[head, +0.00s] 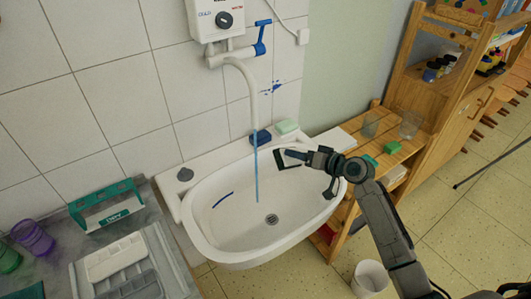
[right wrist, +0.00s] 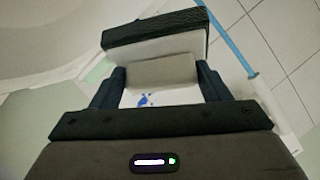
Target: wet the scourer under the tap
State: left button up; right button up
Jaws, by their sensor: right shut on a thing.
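My right gripper (head: 296,157) is shut on the scourer (head: 279,160) and holds it over the right side of the white basin (head: 205,225). In the right wrist view the scourer (right wrist: 155,38) is a block with a black rough layer and a pale layer, between the fingers (right wrist: 160,85). The tap (head: 249,80) has a pale curved spout and a blue lever (head: 261,38). A thin blue stream of water (head: 257,175) runs from the spout to near the drain. In the head view the scourer is just right of the stream, with a small gap. My left gripper is out of view.
A blue sponge (head: 261,137) and a pale green block (head: 287,127) lie on the basin's back ledge. A grey counter with a green holder (head: 105,207) and pale tray (head: 117,258) is left. A wooden shelf (head: 408,155) with glasses stands right; a white bin (head: 371,277) is below.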

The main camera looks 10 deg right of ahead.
jog(key=s+d+r+p, duration=0.1)
jog(key=s+d+r, duration=0.1)
jog(key=d+r, duration=0.2)
jog(key=shift+s+d+p, duration=0.2)
jog(key=shift+s+p, duration=0.05)
jog(key=shift+p, duration=0.1)
dwell(0.3)
